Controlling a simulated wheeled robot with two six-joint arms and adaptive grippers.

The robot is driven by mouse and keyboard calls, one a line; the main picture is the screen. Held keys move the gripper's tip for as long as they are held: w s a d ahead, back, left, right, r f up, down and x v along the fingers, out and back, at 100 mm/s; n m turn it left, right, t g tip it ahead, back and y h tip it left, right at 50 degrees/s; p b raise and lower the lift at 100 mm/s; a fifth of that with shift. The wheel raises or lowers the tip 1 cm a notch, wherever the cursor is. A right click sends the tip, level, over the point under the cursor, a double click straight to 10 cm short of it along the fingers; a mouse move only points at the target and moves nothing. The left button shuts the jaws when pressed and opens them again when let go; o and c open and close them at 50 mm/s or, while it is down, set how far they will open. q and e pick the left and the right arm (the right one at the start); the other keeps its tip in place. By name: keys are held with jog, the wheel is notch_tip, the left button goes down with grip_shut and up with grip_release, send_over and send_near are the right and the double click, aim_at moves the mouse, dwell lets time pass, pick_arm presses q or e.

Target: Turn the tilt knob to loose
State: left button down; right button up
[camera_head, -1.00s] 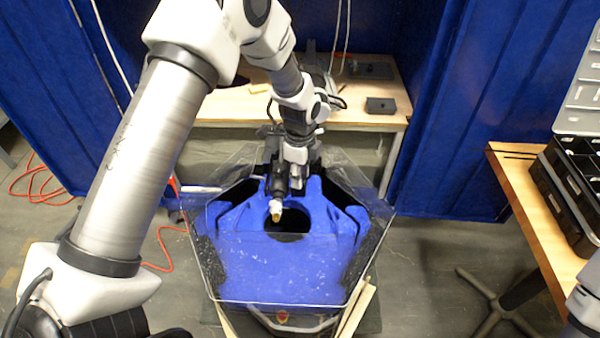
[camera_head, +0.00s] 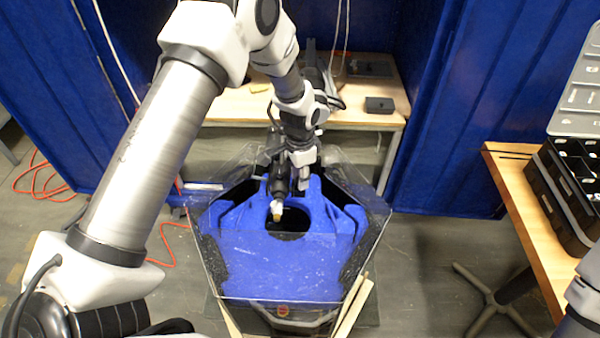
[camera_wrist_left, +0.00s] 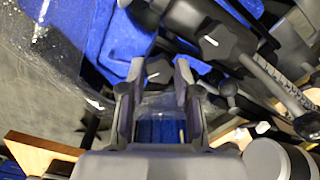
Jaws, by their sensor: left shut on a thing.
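My left gripper (camera_wrist_left: 158,88) has its two fingers on either side of a small dark knob (camera_wrist_left: 158,68) with a white pointer mark, and it is shut on it. I take this to be the tilt knob; no label is readable. A larger dark knob (camera_wrist_left: 224,40) with a white mark sits up and right of it, apart from the fingers. In the head view the left gripper (camera_head: 309,186) reaches down at the tank's far side, beside the dark thruster body (camera_head: 278,186) with its white and gold tip. The knob is too small to make out there. The right gripper is out of view.
The clear-walled tank (camera_head: 212,272) holds a blue insert (camera_head: 280,268) with a dark round opening. A wooden table (camera_head: 240,108) stands behind. Another table (camera_head: 520,200) with black organiser boxes (camera_head: 562,195) is at right. Rods and clamps crowd the knob.

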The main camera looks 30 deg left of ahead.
pick_arm(q)
jog(key=n+p, duration=0.1)
jog(key=n, duration=0.5)
jog(key=shift+n, duration=0.3)
jog(key=n+p, duration=0.1)
jog(key=n, duration=0.2)
jog(key=shift+n, duration=1.8)
jog(key=shift+s, duration=0.1)
jog(key=c, duration=0.8)
grip_release()
